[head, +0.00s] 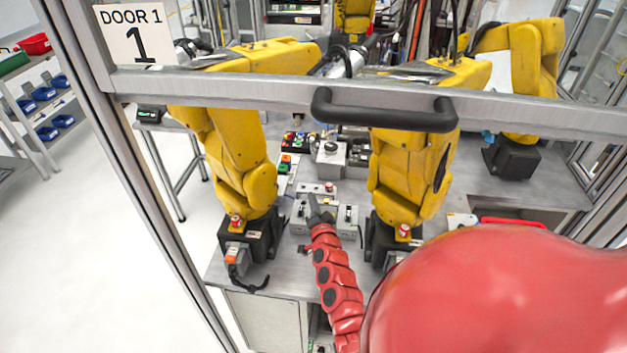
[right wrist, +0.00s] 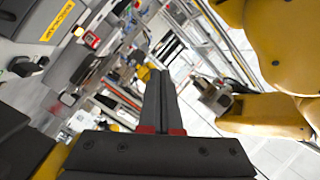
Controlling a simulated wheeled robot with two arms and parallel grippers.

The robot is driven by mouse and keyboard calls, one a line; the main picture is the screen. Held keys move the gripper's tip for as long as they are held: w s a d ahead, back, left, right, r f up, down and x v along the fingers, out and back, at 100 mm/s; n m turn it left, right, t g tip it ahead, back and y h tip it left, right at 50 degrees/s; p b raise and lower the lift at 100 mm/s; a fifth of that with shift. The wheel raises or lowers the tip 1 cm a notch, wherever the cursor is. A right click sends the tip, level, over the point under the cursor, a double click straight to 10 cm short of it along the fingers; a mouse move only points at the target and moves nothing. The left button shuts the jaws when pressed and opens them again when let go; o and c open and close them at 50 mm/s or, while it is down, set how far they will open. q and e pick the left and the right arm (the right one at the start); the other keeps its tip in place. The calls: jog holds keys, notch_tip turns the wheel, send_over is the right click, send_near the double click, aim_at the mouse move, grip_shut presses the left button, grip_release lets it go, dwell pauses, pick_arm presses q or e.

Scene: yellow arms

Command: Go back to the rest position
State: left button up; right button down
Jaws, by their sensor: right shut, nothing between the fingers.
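My right gripper (head: 317,208) is at the end of my red arm, which reaches up from the bottom centre in the head view. It hovers over or near the grey control boxes on the bench; I cannot tell whether it touches them. In the right wrist view its two dark fingers (right wrist: 159,85) lie side by side, shut, with nothing between them. My left gripper is not in view. A large red part of my own body hides the lower right of the head view.
A yellow arm (head: 236,150) stands left of my gripper and another yellow arm (head: 412,175) stands right. A metal door frame with a black handle (head: 384,112) crosses in front. The grey bench (head: 290,262) lies below. Open white floor (head: 110,250) is at left, with a bin shelf (head: 40,110).

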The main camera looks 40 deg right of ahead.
jog(key=shift+s+a+r, duration=0.15)
jog(key=shift+s, duration=0.05)
jog(key=shift+w, duration=0.1)
